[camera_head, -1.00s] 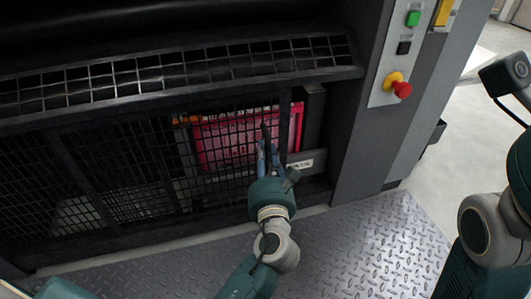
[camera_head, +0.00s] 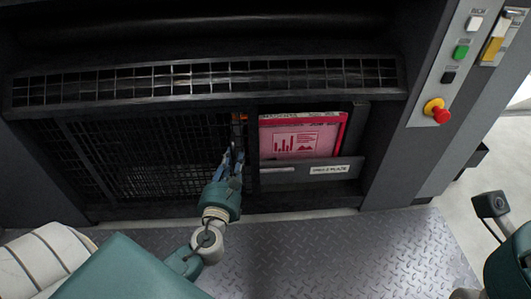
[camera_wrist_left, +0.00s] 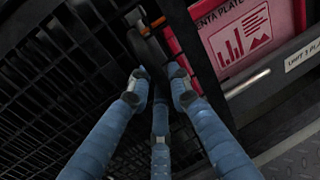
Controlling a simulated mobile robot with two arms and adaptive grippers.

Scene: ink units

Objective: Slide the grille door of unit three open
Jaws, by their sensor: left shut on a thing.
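The black grille door (camera_head: 150,155) of the unit stands to the left of an open bay. A magenta-red plate box (camera_head: 300,138) with a printed chart shows uncovered in that bay. My left gripper (camera_head: 233,162) is at the door's right edge. In the left wrist view, its blue fingers (camera_wrist_left: 157,78) are shut around a dark upright handle (camera_wrist_left: 150,45) on the grille door (camera_wrist_left: 60,85). The grip itself is partly hidden by the fingers. The box is right of the fingers, apart from them. My right gripper is out of view.
A dark ledge with a label (camera_head: 330,169) runs below the box. A slotted grille shelf (camera_head: 210,78) overhangs the door. A control panel (camera_head: 450,75) with a red emergency knob (camera_head: 438,112) is at the right. Bare tread-plate floor (camera_head: 340,250) lies in front.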

